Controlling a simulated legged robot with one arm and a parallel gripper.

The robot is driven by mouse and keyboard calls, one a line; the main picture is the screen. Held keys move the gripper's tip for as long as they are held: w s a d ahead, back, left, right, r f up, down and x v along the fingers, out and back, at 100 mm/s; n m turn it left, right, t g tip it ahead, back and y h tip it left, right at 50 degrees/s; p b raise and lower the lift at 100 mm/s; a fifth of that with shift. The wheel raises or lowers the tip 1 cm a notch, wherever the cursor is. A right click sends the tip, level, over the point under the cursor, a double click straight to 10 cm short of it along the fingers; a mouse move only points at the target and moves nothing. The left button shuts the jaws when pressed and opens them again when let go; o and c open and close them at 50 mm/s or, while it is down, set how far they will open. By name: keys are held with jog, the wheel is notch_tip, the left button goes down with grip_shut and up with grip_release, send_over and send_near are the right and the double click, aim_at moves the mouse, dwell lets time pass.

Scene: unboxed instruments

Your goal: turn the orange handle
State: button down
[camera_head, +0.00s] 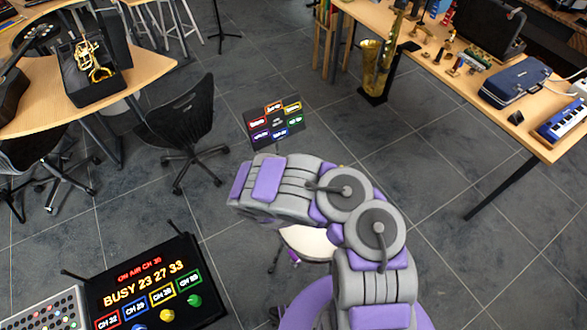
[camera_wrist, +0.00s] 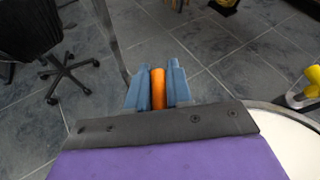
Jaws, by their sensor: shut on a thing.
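The orange handle (camera_wrist: 158,88) shows in the wrist view as a short upright bar between the two blue fingers of my gripper (camera_wrist: 158,91). The fingers are shut on it, one on each side. Whatever the handle is fixed to is hidden behind the fingers and the dark plate of my gripper. In the head view my grey and purple arm covers this spot, and neither the handle nor the fingertips can be seen there.
A white round surface (camera_wrist: 296,140) lies at right in the wrist view, with a yellow handle (camera_wrist: 314,80) above it. A black display panel (camera_head: 278,124) with coloured labels stands beyond my arm. A black chair (camera_head: 185,125) stands left; a dark console (camera_head: 145,285) is front left.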

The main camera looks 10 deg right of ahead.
jog(key=c, duration=1.1)
grip_release()
jog(key=shift+s+a, duration=0.1)
jog(key=p+v, duration=0.8)
jog(key=v, duration=0.9)
